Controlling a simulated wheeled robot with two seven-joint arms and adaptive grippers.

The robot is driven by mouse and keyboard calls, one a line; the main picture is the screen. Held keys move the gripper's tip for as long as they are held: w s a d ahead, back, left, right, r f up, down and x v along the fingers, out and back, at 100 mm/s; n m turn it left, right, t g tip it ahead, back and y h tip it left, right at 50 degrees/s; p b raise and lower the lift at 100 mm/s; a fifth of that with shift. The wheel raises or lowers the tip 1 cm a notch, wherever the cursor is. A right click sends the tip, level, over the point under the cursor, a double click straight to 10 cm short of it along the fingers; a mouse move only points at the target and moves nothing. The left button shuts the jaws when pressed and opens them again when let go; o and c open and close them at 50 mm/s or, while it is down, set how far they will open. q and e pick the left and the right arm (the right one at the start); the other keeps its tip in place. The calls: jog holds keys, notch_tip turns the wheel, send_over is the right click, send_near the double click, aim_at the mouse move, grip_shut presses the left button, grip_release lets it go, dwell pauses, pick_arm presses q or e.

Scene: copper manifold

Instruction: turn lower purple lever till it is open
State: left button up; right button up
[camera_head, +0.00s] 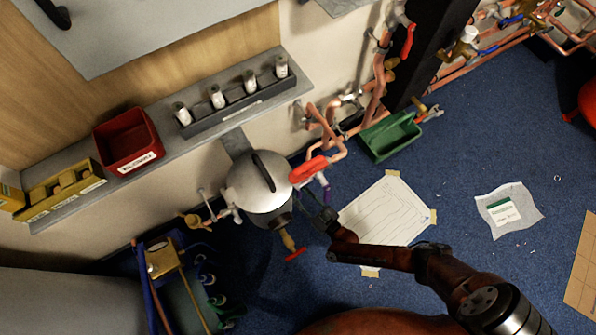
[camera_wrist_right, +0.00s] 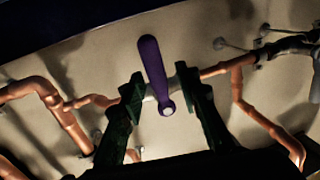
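The purple lever (camera_wrist_right: 153,72) shows clearly in the right wrist view. It slants upward from its round pivot end (camera_wrist_right: 166,108) and lies across the run of the copper pipe (camera_wrist_right: 225,67). In the head view a small purple piece (camera_head: 323,181) shows beside the red handle (camera_head: 308,168). My right gripper (camera_head: 316,214) is just below that piece. In the wrist view its two dark fingers (camera_wrist_right: 160,84) are apart, one on each side of the lever. Gaps show, and I cannot tell whether either finger touches it. My left gripper is not in view.
A white round tank (camera_head: 258,185) with a red-handled tap stands left of my right gripper. Copper pipes (camera_head: 378,85) run along the wall. A green bin (camera_head: 390,137) and a paper drawing (camera_head: 388,215) lie on the blue floor.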

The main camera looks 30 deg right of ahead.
jog(key=shift+c, duration=0.7)
grip_shut()
